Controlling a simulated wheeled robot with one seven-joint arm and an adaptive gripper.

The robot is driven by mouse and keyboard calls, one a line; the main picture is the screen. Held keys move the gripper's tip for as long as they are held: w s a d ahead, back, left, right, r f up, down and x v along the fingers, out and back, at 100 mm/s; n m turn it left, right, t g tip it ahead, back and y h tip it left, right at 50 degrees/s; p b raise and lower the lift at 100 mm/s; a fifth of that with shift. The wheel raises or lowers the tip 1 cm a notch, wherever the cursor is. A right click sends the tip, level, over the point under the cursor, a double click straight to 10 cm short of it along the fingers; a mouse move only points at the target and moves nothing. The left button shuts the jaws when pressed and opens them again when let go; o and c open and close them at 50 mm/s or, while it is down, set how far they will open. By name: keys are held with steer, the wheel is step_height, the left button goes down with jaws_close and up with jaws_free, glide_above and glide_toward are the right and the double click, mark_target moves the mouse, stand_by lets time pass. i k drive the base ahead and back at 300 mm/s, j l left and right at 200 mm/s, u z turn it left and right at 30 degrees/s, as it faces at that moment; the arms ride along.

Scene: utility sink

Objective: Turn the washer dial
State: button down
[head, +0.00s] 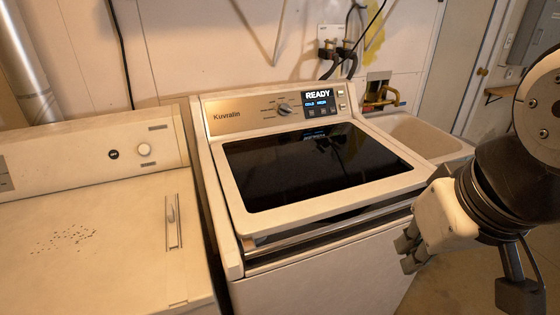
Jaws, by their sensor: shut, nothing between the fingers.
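The washer (320,270) stands in the middle of the head view, with a dark glass lid that is down. Its dial (285,109) is a round silver knob on the slanted back panel, left of a lit display (318,101) that reads READY. Small markings surround the dial. My gripper (408,252) is at the lower right, in front of the washer's right front side. It is shut and empty, well apart from the dial and lower than it.
A second white machine (90,240) with its own knob (144,149) stands close on the left. A utility sink (420,135) is behind the washer's right side. Hoses (340,52) hang on the wall above. The space over the lid is clear.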

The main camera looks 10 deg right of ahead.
mark_target(285, 110)
steer(key=i+l+u, duration=0.35)
steer(key=l+u, duration=0.15)
steer(key=i+l+u, duration=0.1)
steer(key=l+u, duration=0.2)
steer(key=i+l+u, duration=0.1)
steer(key=l+u, duration=0.15)
steer(key=l, duration=0.15)
